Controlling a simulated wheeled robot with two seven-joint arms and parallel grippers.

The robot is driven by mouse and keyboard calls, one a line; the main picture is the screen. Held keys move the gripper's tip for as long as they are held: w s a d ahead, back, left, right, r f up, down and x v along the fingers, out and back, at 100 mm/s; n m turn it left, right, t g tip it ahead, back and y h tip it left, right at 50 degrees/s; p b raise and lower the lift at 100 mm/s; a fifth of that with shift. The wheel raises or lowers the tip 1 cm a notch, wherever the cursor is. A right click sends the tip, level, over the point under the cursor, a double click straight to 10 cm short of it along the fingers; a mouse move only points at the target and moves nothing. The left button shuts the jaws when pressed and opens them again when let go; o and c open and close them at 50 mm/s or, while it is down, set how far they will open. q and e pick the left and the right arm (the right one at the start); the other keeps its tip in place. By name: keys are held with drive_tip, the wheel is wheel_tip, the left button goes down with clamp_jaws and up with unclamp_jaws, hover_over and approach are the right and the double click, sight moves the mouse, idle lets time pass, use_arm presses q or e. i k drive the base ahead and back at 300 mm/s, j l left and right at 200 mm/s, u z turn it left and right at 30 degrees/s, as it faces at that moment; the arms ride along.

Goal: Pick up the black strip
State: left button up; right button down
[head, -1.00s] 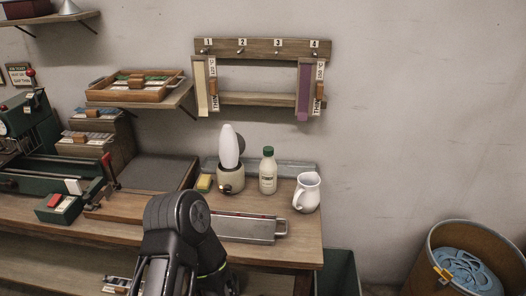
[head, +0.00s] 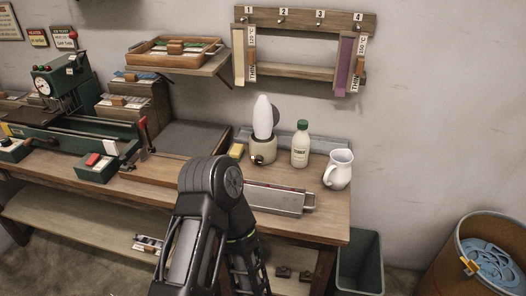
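I cannot make out a black strip for certain in the head view. Small bundles of strips lie in the wooden tray (head: 146,57) on the wall shelf and on the stepped rack (head: 150,88) below it. Another small bundle (head: 148,243) lies on the lower shelf. A cream strip (head: 239,55) and a purple strip (head: 343,62) hang from the numbered peg rack (head: 303,18). One of my arms rises from the bottom centre, bent at a dark joint. Neither gripper shows.
The wooden bench (head: 325,203) holds a green machine (head: 62,78), a metal case (head: 275,198), a white bottle (head: 300,145), a white jug (head: 338,168) and a burner-like stand (head: 263,147). A green bin (head: 360,262) and a round barrel (head: 450,255) stand at the right.

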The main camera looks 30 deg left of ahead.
sight(144, 243)
drive_tip(key=k+u, duration=0.1)
drive_tip(key=u, duration=1.9)
drive_tip(key=j+z, duration=0.1)
drive_tip(key=z, duration=0.3)
drive_tip(key=i+j+z, duration=0.1)
drive_tip(key=z, duration=0.3)
drive_tip(key=j+z, duration=0.15)
drive_tip(key=z, duration=0.3)
drive_tip(key=j+z, duration=0.1)
drive_tip(key=z, duration=0.3)
drive_tip(key=k+j+z, duration=0.15)
drive_tip(key=j, duration=0.25)
drive_tip(key=j+z, duration=0.1)
drive_tip(key=j, duration=0.35)
drive_tip(key=k+j+z, duration=0.15)
drive_tip(key=j, duration=0.25)
drive_tip(key=k+j+z, duration=0.1)
drive_tip(key=j, duration=0.3)
